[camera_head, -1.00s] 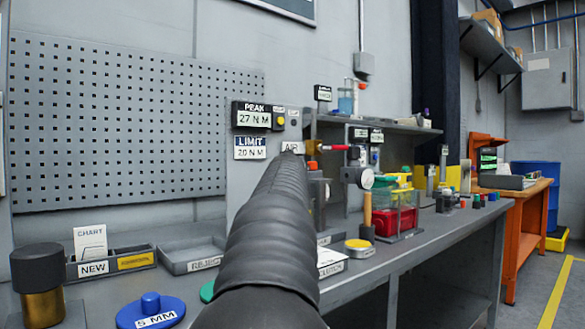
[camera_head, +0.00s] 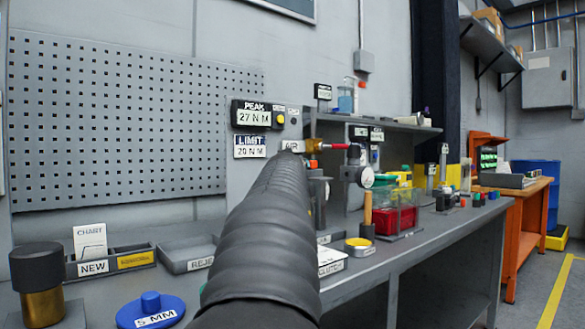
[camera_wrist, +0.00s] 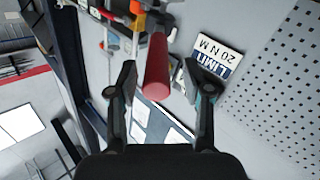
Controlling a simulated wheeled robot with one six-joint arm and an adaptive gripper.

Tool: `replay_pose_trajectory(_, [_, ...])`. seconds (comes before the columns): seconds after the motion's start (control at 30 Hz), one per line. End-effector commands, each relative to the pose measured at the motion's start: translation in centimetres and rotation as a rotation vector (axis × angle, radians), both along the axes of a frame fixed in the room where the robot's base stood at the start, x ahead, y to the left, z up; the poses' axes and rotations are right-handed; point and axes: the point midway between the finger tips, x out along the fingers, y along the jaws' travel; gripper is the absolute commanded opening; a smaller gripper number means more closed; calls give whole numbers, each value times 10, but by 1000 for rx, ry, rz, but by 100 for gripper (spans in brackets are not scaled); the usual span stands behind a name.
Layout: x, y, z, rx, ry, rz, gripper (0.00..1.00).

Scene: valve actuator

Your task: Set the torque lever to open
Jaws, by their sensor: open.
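A red lever handle (camera_head: 333,146) sticks out from a brass fitting (camera_head: 312,146) beside the AIR label in the head view. The fingers are open, with a visible gap on each side of the bar. I cannot tell how deep the bar sits between them. In the head view my dark arm hides the gripper. The LIMIT 20 N M sign (camera_head: 250,147) is on the panel, below the PEAK 27 N M display (camera_head: 252,117).
The bench (camera_head: 400,254) holds a blue 5 MM disc (camera_head: 151,309), a black-and-brass cylinder (camera_head: 40,280), a REJECT tray (camera_head: 185,256) and a red bin (camera_head: 395,220). Pegboard (camera_head: 120,120) covers the left wall.

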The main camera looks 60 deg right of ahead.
Motion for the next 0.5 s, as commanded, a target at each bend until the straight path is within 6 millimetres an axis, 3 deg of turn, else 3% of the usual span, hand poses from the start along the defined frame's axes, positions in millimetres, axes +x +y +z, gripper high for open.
replay_pose_trajectory(0.2, [-19, 38, 1, -2, -1, 1, 50])
replay_pose_trajectory(0.5, [-36, 74, 1, 0, -1, 0, 50])
